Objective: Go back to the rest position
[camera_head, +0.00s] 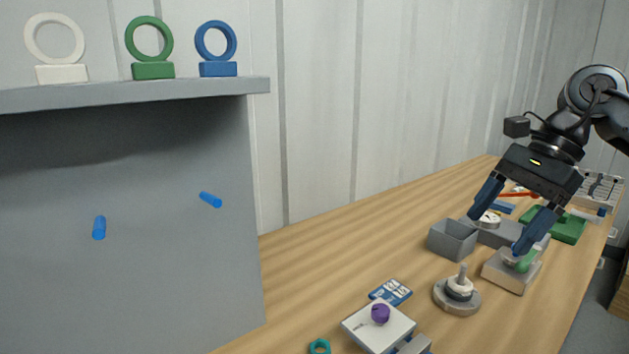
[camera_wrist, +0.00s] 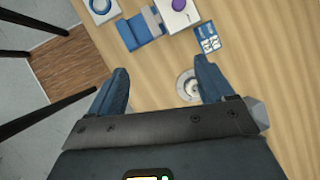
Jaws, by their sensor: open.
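My gripper (camera_head: 497,221) is at the right in the head view, above the wooden workbench (camera_head: 350,245). Its two blue fingers are spread wide with nothing between them. In the head view one fingertip overlaps the grey block with a green handle (camera_head: 510,271); I cannot tell the gap between them.
A grey open box (camera_head: 452,239), a white box with a purple knob (camera_head: 378,324), a blue card (camera_head: 390,292) and a green tray (camera_head: 569,230) lie on the bench. A grey shelf (camera_head: 130,95) at the left holds white, green and blue rings on stands.

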